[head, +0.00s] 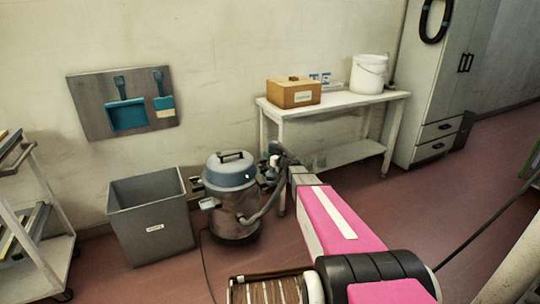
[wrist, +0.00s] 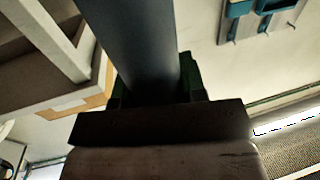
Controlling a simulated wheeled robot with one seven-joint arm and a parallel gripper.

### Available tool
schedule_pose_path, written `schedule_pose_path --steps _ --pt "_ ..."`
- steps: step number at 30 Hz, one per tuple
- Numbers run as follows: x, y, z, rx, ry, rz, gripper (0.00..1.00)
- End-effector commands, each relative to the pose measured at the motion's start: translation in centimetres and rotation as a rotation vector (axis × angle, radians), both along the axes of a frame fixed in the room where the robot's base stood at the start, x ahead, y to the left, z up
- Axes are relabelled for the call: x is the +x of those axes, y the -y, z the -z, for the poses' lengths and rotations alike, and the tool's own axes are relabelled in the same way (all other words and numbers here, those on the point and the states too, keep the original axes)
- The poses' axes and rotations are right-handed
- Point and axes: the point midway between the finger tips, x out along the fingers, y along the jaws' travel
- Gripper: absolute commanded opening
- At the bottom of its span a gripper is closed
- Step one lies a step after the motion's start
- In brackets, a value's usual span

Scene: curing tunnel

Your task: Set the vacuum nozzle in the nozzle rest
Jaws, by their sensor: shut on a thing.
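The vacuum cleaner (head: 231,196) stands on the floor, with a blue-grey lid and a metal drum. A grey hose (head: 262,212) curves up its right side towards my gripper (head: 277,163). My gripper is just right of the lid, small and partly hidden by my arm. In the wrist view, my gripper (wrist: 155,92) is shut on a dark blue-grey tube, which I take for the vacuum nozzle (wrist: 128,40). Its far end runs out of the picture. Small grey brackets (head: 209,203) stick out on the drum's left side; I cannot tell whether one is the nozzle rest.
A grey bin (head: 152,222) stands left of the vacuum. A white table (head: 340,101) with a wooden box (head: 293,94) and a white bucket (head: 369,74) is behind. A trolley (head: 45,250) is at far left. The red floor on the right is mostly clear.

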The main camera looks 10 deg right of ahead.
Motion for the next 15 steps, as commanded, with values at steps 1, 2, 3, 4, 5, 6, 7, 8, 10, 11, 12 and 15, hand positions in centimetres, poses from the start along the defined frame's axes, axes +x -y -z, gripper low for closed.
schedule_pose_path --steps 1,2,3,4,5,6,7,8,10,11,12,15 --pt "0.0 0.0 -0.02 0.0 0.0 0.0 0.1" --pt "0.0 0.0 -0.02 0.0 0.0 0.0 0.45" --pt "0.0 0.0 -0.02 0.0 0.0 0.0 0.58" --pt "0.0 0.0 -0.02 0.0 0.0 0.0 0.67" --pt "0.0 0.0 -0.02 0.0 0.0 0.0 0.68" --pt "0.0 0.0 -0.02 0.0 0.0 0.0 0.68" --pt "0.0 0.0 -0.02 0.0 0.0 0.0 0.68" --pt "-0.01 0.0 -0.02 0.0 0.0 0.0 0.68" --pt "-0.01 0.0 -0.02 0.0 0.0 0.0 0.68" --pt "0.0 0.0 0.01 0.0 0.0 0.0 0.68" --pt "-0.02 0.01 0.01 0.0 0.0 0.0 0.68" --pt "-0.22 0.12 -0.01 0.0 0.0 0.0 0.68"
